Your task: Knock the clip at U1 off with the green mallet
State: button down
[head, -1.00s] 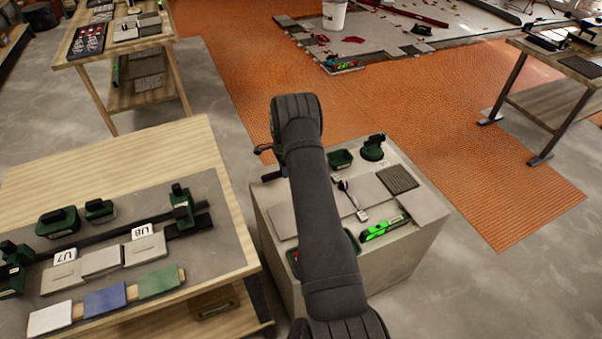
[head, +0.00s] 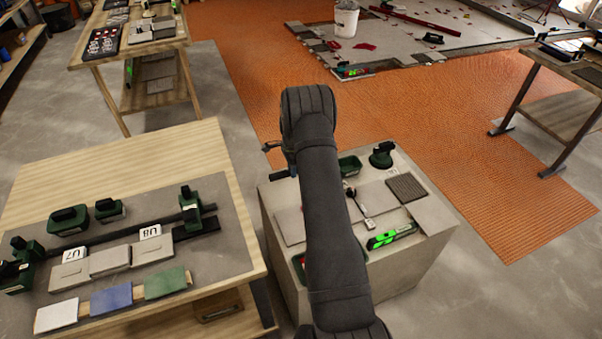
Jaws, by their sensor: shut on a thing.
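My dark arm (head: 330,200) rises through the middle of the head view and bends away at its top. Dark wrist parts stick out left of the bend, but my gripper's fingers are hidden behind the arm. I cannot make out the green mallet. No label U1 and no clip can be told in view. Grey tiles (head: 110,261) lie in a row on the left bench, with white label cards that seem to read U7 (head: 75,253) and U8 (head: 150,232).
The left bench (head: 120,165) also holds dark green tools and white, blue and green samples. A grey block (head: 400,275) beside my arm carries tiles, a green level (head: 393,236) and a suction cup (head: 381,155).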

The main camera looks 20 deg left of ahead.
jog(key=s+d+r, duration=0.1)
jog(key=s+d, duration=0.4)
jog(key=s, duration=0.4)
jog(key=s+d+r, duration=0.1)
jog(key=s+d, duration=0.4)
jog(key=s, duration=0.5)
jog(key=s+d+r, duration=0.2)
jog(key=s+d, duration=0.3)
jog(key=s, duration=0.4)
jog(key=shift+w+f, duration=0.1)
jog(key=shift+f, duration=4.05)
jog(key=w+a, duration=0.3)
jog(key=shift+s, duration=0.1)
jog(key=shift+r, duration=0.15)
notch_tip(320, 180, up, 8)
jog(key=s+d, duration=0.1)
jog(key=shift+s+d, duration=0.2)
jog(key=shift+d, duration=0.1)
